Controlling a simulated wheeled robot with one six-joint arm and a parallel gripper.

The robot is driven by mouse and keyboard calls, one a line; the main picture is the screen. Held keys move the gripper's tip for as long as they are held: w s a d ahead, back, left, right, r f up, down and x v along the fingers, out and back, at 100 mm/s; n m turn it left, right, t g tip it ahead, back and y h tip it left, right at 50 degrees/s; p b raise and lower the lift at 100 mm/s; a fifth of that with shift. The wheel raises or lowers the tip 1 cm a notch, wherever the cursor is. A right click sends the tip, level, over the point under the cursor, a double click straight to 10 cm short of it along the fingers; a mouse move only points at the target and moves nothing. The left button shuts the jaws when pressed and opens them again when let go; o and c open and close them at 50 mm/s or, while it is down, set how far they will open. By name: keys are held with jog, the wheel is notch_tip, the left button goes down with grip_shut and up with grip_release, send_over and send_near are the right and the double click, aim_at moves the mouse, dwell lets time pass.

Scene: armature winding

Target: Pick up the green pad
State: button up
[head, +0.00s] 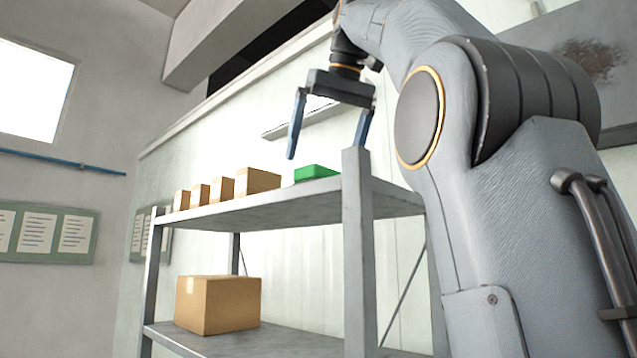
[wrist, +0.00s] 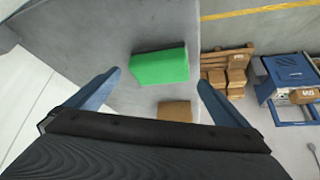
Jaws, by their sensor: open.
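The green pad (head: 316,173) lies on the top shelf of a grey metal rack, near its right post in the head view. In the wrist view the green pad (wrist: 160,66) shows as a bright green block, ahead of my fingertips and between their lines. My gripper (head: 330,150) is open and empty, with its blue fingers pointing down above the shelf near the pad. In the wrist view my gripper (wrist: 159,80) has its fingers spread wide, and neither finger is seen touching the pad.
Several cardboard boxes (head: 257,181) stand in a row on the top shelf (head: 270,203), left of the pad. One box (wrist: 175,111) is close to the pad in the wrist view. A larger box (head: 218,305) sits on the lower shelf. The rack post (head: 358,250) rises near my gripper.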

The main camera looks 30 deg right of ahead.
aim_at(320, 174)
jog(key=shift+x, duration=2.55)
jog(key=shift+s, duration=0.1)
jog(key=c, duration=0.8)
